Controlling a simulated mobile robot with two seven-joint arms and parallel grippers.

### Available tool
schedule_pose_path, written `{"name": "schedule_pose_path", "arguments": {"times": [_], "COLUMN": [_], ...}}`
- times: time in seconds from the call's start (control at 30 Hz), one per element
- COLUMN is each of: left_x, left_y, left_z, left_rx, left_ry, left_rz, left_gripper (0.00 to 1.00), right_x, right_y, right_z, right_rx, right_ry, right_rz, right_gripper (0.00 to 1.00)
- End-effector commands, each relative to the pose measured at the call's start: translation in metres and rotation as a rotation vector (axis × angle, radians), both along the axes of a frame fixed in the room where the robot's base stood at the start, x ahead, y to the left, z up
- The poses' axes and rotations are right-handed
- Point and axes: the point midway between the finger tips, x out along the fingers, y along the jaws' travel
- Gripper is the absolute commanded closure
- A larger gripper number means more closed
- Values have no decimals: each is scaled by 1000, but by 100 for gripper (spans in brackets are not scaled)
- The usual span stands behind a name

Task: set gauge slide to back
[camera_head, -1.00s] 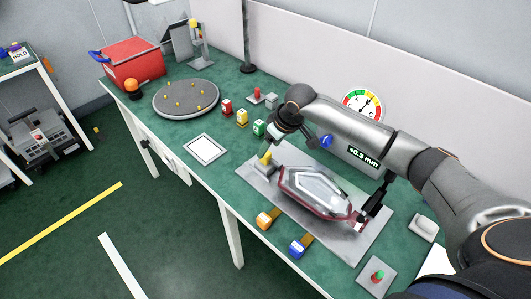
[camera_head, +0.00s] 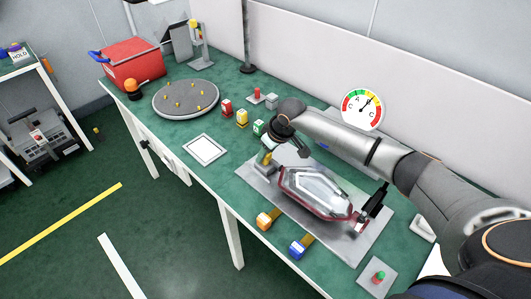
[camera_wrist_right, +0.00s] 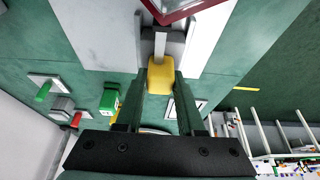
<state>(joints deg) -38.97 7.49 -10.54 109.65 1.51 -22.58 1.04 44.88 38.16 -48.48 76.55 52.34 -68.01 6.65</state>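A yellow knob (camera_wrist_right: 161,75) on a grey slide bar (camera_wrist_right: 161,43) sits at the end of the lamp fixture. In the head view the yellow knob (camera_head: 265,158) is partly hidden by my right gripper (camera_head: 283,150). My right gripper (camera_wrist_right: 161,85) is lowered over it, with one finger on each side. The fingers look open and very close to the knob; contact cannot be told. A round gauge dial (camera_head: 362,109) stands behind my right arm. My left gripper is not in view.
A lamp (camera_head: 315,190) lies on the grey fixture plate (camera_head: 345,247). An orange block (camera_head: 267,219) and a blue block (camera_head: 300,246) sit at its front edge. Small green (camera_head: 259,127), yellow and red blocks stand to the left, beyond a white-framed pad (camera_head: 205,149).

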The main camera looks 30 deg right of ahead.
Motion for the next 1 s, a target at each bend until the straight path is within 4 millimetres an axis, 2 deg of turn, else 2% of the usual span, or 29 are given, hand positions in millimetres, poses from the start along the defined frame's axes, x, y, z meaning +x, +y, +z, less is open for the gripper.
{"name": "schedule_pose_path", "arguments": {"times": [0.03, 0.3, 1.0], "left_x": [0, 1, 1], "left_y": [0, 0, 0], "left_z": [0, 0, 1], "left_rx": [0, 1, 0], "left_ry": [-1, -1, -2], "left_rz": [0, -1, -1], "left_gripper": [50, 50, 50], "right_x": [0, 0, 0], "right_y": [0, 0, 0], "right_z": [0, 0, 0], "right_rx": [0, 1, 1], "right_ry": [0, 0, 1], "right_rz": [0, 0, 0], "right_gripper": [71, 100, 100]}}
